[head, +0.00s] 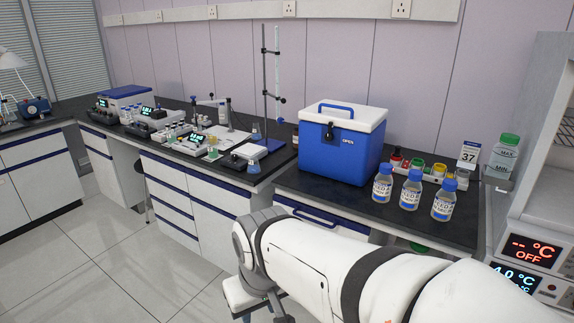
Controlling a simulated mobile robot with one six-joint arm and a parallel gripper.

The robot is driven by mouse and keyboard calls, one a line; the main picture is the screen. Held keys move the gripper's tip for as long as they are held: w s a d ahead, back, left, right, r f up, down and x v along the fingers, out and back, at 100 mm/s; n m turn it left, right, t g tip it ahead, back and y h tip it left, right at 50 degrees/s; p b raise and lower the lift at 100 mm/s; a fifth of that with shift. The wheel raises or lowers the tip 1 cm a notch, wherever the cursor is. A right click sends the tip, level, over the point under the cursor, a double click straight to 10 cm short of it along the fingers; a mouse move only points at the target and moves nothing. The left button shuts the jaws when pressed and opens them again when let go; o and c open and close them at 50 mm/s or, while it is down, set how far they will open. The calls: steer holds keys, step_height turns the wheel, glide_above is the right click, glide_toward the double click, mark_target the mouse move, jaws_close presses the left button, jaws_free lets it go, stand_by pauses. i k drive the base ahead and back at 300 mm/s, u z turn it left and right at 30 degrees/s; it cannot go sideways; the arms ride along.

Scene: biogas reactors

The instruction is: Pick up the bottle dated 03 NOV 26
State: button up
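Three clear bottles with blue caps and white-and-blue labels stand upright in a row on the black bench top, right of the blue cooler: the left bottle (382,187), the middle bottle (410,193) and the right bottle (444,204). The print on their labels is too small to read, so I cannot tell which one is dated 03 NOV 26. My white arm crosses the lower middle of the head view, in front of the bench and below the bottles. My gripper does not show in this view.
The blue cooler (340,150), lid shut, stands left of the bottles. Behind them are a rack of coloured caps (415,170), a sign reading 37 (469,153) and a green-capped container (503,156). A white appliance (545,210) borders the right. Other benches hold lab equipment.

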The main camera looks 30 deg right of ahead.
mark_target(383, 182)
steer(key=z, duration=0.55)
steer(key=i, duration=1.25)
steer(key=z, duration=0.85)
steer(key=k, duration=0.7)
steer(key=z, duration=0.25)
steer(key=i, duration=0.75)
steer(key=u, duration=0.15)
